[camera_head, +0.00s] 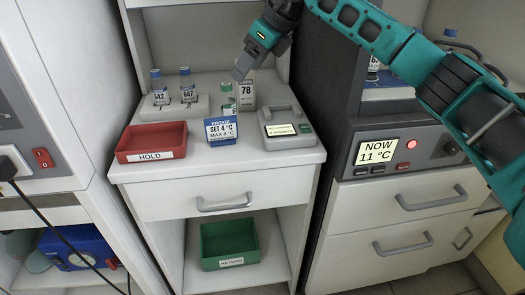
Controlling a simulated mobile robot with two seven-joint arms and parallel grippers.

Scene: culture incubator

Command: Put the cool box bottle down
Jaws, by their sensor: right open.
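My right gripper (241,73) reaches in from the upper right and points down over the back of the white worktop. It is open, its fingertips at the top of a bottle labelled 78 (246,91). That bottle stands upright on the worktop, its upper part partly hidden by the gripper. A smaller green-capped bottle (227,98) stands just left of it, behind the blue fridge sign. Two blue-capped bottles, labelled 542 (159,91) and 547 (187,89), stand in a white rack at the left. I cannot tell which is the cool box bottle. My left gripper is not in view.
A red HOLD tray (151,141) sits front left on the worktop (200,165). The blue "SET 4 °C" sign (221,130) stands mid-front. A grey device (286,125) is at the right. A unit reading "NOW 11 °C" (378,151) stands further right. A green bin (229,244) sits below.

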